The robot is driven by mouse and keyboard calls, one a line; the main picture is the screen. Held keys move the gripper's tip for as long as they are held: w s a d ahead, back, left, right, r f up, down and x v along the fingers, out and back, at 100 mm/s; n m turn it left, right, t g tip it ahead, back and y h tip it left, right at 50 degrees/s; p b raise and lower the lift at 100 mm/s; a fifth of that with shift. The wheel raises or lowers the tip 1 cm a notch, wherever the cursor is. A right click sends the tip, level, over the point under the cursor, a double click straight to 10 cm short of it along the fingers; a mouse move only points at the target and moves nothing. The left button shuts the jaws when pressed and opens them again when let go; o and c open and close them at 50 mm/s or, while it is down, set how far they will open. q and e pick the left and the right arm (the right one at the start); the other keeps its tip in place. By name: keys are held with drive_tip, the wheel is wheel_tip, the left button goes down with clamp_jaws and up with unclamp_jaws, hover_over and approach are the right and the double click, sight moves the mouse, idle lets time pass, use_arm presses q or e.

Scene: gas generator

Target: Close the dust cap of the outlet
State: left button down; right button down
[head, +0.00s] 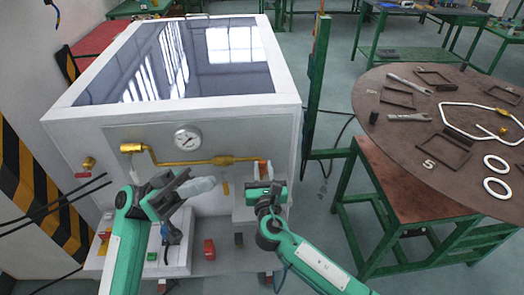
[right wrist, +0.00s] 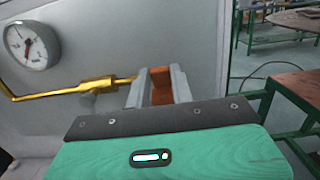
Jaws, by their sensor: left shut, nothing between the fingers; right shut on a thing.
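The brass outlet pipe (head: 190,162) runs along the front of the white generator cabinet and ends at the right, near my right gripper; it also shows in the right wrist view (right wrist: 70,90). An orange-brown piece that looks like the dust cap (head: 263,165) is at that end. My right gripper (head: 263,176) is shut on it; in the right wrist view the cap (right wrist: 160,85) stands between the two grey fingers. The fingers partly hide the cap and the pipe's end, so its fit cannot be told. My left gripper (head: 207,186) is shut and empty, below the pipe, left of the right gripper.
A pressure gauge (head: 187,138) sits above the pipe. A red-handled valve (head: 86,166) is at the cabinet's left. A round table (head: 390,150) with tools and white rings stands at the right. A green post (head: 317,75) rises beside the cabinet. Floor shows between cabinet and table.

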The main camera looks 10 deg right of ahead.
drive_tip(key=shift+f, duration=0.4)
use_arm(q)
drive_tip(key=s+a+r+m+g+y, duration=0.2)
drive_tip(key=s+r+m+g+y, duration=0.45)
drive_tip(key=r+m+g, duration=0.35)
drive_tip(key=w+d+f+n+t+y, duration=0.2)
drive_tip(key=w+d+f+n+t, duration=0.15)
drive_tip(key=d, duration=0.25)
drive_tip(key=w+d+f+n+t+y, duration=0.2)
drive_tip(key=d+f+n, duration=0.1)
drive_tip(key=d+n, duration=0.3)
drive_tip(key=w+d+f+n+t+y, duration=0.2)
drive_tip(key=w+d+f+n+t, duration=0.1)
drive_tip(key=d, duration=0.4)
drive_tip(key=w+d+f+n+t+y, duration=0.2)
drive_tip(key=w+f+n+t+y, duration=0.35)
drive_tip(key=w+n, duration=0.3)
drive_tip(key=w+a+f+n+t+y, duration=0.1)
drive_tip(key=w+a+n+t+y, duration=0.5)
drive_tip(key=w, duration=0.6)
drive_tip(key=shift+n+g+h, duration=0.4)
drive_tip(key=shift+n+g, duration=0.1)
drive_tip(key=shift+g, duration=0.1)
drive_tip(key=f, duration=0.3)
drive_tip(key=w+f, duration=0.1)
drive_tip(key=f, duration=0.5)
drive_tip(key=shift+w+f, duration=0.2)
drive_tip(key=shift+w, duration=0.2)
use_arm(e)
drive_tip(key=shift+r, duration=0.1)
